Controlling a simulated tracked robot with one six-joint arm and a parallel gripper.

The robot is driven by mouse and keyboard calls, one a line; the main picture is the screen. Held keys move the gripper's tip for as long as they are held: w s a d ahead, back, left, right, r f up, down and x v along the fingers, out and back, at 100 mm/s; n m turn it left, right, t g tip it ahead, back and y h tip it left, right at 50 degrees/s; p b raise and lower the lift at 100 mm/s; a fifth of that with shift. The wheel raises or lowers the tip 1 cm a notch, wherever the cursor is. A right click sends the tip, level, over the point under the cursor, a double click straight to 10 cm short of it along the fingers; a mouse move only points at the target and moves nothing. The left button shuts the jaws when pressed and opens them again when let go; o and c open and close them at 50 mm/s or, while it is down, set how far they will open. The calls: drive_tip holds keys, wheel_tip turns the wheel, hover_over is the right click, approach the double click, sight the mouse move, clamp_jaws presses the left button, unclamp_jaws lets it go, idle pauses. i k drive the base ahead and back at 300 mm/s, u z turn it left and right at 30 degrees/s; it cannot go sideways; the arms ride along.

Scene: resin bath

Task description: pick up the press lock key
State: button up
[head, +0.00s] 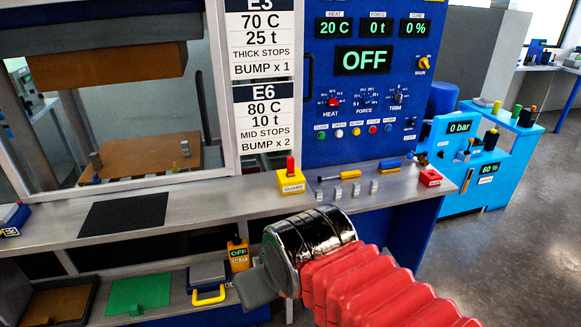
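I cannot make out for certain which item is the press lock key. Small things lie on the right end of the grey ledge below the blue press panel (345,140): a yellow-and-black handled tool (350,175), a blue piece (389,164) and a red labelled block (430,177). My gripper (254,289) is low in the middle of the head view, in front of the ledge and apart from these items. Its grey fingers show from the side, and whether they are open or shut is unclear. My wrist and red sleeve hide part of the area below the ledge.
A yellow GUARD box (291,183) with a red lever stands on the ledge (235,193). Several small metal blocks sit right of it. A black mat (123,214) lies to the left. The lower shelf holds a green sheet (138,294) and a yellow-handled item (208,297). Floor shows at right.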

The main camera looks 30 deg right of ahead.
sight(289, 160)
drive_tip(key=i, duration=0.9)
drive_tip(key=u, duration=0.05)
